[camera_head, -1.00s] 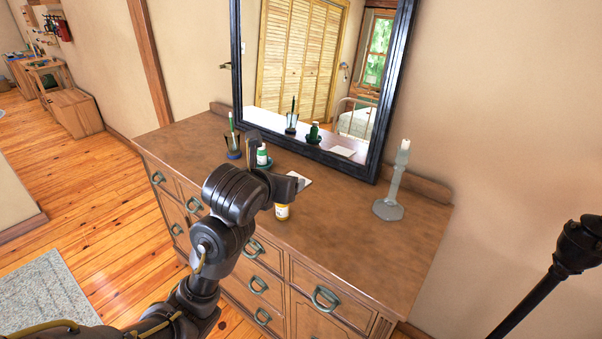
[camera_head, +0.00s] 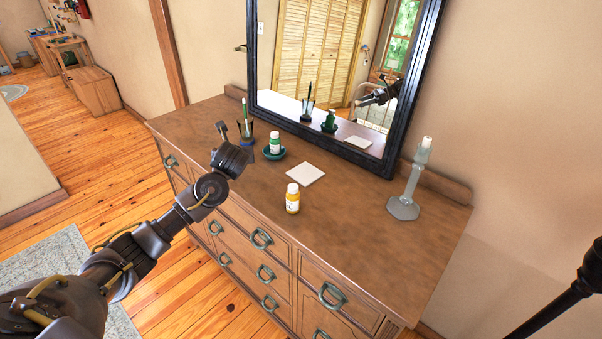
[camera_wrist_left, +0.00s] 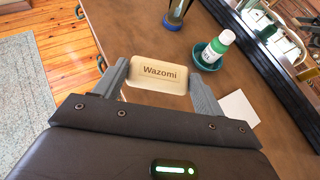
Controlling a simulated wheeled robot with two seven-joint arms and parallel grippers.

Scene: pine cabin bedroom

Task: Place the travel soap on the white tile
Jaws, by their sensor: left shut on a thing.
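The travel soap (camera_wrist_left: 158,75) is a cream, rounded bar marked "Wazomi" in the left wrist view. My left gripper (camera_wrist_left: 159,80) is shut on it, with one finger at each end. In the head view my left gripper (camera_head: 236,142) is over the left part of the dresser top, and the soap is hidden there. The white tile (camera_head: 305,174) lies flat and bare on the dresser, right of my gripper. It also shows in the left wrist view (camera_wrist_left: 238,108), right of the soap and apart from it. My right gripper is not in view.
The dresser top (camera_head: 345,215) also holds a yellow bottle (camera_head: 292,200) in front of the tile, a green-and-white bottle (camera_head: 274,143) in a green dish, a cup with a brush (camera_head: 245,125) and a grey candlestick (camera_head: 407,195). A black-framed mirror (camera_head: 335,75) stands behind.

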